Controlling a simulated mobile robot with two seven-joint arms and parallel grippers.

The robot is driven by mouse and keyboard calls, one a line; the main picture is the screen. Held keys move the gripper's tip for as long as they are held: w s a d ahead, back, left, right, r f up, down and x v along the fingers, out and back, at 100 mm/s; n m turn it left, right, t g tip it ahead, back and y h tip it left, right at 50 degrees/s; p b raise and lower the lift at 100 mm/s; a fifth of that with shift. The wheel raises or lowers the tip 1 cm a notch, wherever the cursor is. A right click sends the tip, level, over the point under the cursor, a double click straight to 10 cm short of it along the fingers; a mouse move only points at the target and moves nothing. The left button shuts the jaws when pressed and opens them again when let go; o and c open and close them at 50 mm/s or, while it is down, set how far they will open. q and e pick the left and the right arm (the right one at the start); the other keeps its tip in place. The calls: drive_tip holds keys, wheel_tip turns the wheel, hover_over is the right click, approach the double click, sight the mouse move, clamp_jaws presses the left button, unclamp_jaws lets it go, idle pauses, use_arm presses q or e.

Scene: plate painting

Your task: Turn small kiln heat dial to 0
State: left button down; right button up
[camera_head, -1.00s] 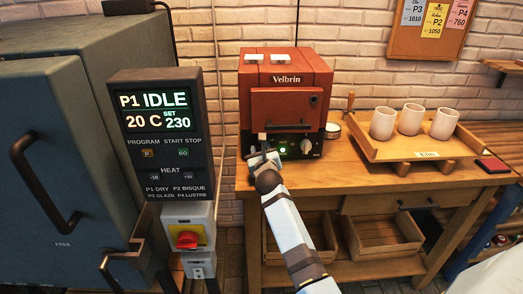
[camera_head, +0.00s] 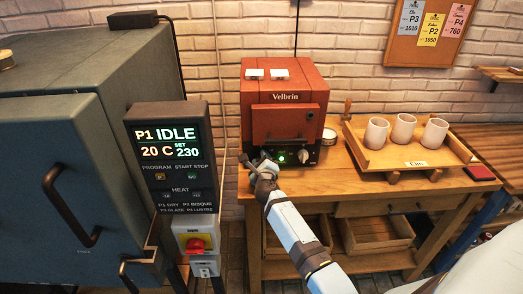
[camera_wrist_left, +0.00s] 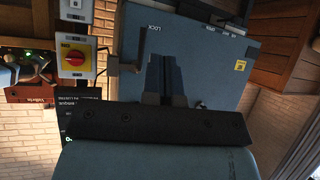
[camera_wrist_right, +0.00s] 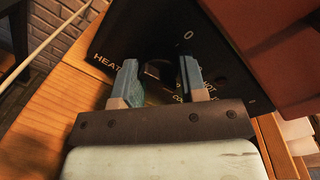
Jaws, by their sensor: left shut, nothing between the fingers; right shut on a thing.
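The small red-brown kiln (camera_head: 287,122) marked Velbrin stands on the wooden bench, with a black control panel along its lower front. My right gripper (camera_head: 262,160) is at the left part of this panel. In the right wrist view its blue fingers (camera_wrist_right: 159,78) are on both sides of the dark heat dial (camera_wrist_right: 157,71), closed on it. The word HEAT shows left of the dial and a 0 above it to the right. I cannot tell where the dial points. My left gripper (camera_wrist_left: 164,80) is shut and empty, before the big blue-grey kiln (camera_wrist_left: 205,65).
A green light (camera_head: 281,158) and a pale knob (camera_head: 303,156) sit right of my right gripper on the panel. A wooden tray (camera_head: 408,157) with three cups is on the bench. The big kiln's controller (camera_head: 176,150) stands left.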

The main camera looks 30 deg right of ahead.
drive_tip(key=n+p, duration=0.4)
drive_tip(key=p, duration=0.1)
drive_tip(key=n+p, duration=0.2)
drive_tip(key=shift+w+r+n+g+p, duration=0.1)
drive_tip(key=shift+r+n+g+p, duration=0.2)
drive_tip(key=shift+n+p, duration=0.1)
drive_tip(key=shift+n+h+p, duration=0.3)
drive_tip(key=shift+n+p, duration=0.1)
drive_tip(key=shift+n, duration=0.1)
drive_tip(key=shift+n+p, duration=0.65)
drive_tip(key=shift+n, duration=0.15)
drive_tip(key=shift+f+n+p, duration=0.1)
drive_tip(key=shift+n+p, duration=0.7)
drive_tip(key=shift+n, duration=0.4)
drive_tip(key=shift+f+n+h+p, duration=0.1)
drive_tip(key=shift+n+h+p, duration=0.25)
drive_tip(key=shift+n, duration=0.65)
drive_tip(key=shift+n+g, duration=0.3)
drive_tip(key=shift+n, duration=0.3)
use_arm(q)
wheel_tip(320, 180, up, 13)
drive_tip(key=shift+a+n+y+p, duration=0.3)
drive_tip(key=shift+a+n, duration=0.1)
use_arm(e)
drive_tip(key=shift+n, duration=0.3)
use_arm(q)
drive_tip(key=shift+s+f, duration=0.1)
drive_tip(key=shift+f, duration=0.05)
